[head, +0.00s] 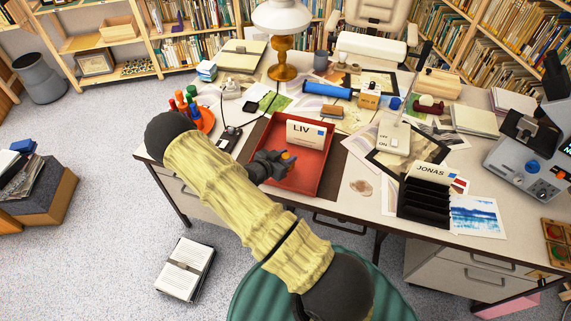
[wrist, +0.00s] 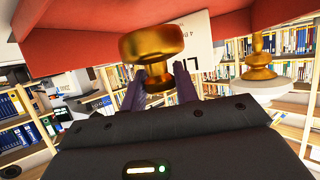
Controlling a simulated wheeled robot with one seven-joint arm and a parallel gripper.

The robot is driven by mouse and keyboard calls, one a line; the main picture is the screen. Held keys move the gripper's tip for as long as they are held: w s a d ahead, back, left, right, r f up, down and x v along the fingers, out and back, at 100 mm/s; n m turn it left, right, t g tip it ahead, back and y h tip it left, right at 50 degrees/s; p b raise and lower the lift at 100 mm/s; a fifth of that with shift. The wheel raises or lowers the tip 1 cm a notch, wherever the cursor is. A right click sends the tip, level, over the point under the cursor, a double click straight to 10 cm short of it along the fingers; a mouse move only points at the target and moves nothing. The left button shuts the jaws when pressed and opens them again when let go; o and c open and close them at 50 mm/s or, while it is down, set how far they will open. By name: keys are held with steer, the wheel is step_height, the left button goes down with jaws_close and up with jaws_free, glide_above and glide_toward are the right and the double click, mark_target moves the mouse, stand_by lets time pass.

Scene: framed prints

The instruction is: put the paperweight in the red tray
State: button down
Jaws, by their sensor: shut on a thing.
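The paperweight is a shiny brass knob with a narrow waist; it shows large in the wrist view (wrist: 151,43). My gripper (wrist: 160,82) is shut on its narrow part, one dark finger on each side. In the head view my gripper (head: 288,163) is over the inside of the red tray (head: 316,186), and only a small golden bit of the paperweight (head: 286,155) shows. The red tray also fills the top of the wrist view (wrist: 60,32). I cannot tell whether the paperweight touches the tray floor.
A white card marked LIV (head: 306,133) stands at the tray's back. A black rack with a JONAS card (head: 425,198) is to the right. The tray's right part is clear.

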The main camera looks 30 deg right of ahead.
steer(key=shift+f+p, duration=0.3)
steer(key=shift+f, duration=1.7)
steer(key=shift+f, duration=0.15)
steer(key=c, duration=1.1)
jaws_free()
steer(key=shift+o, duration=0.2)
steer(key=b+v, duration=0.2)
steer(key=v, duration=1)
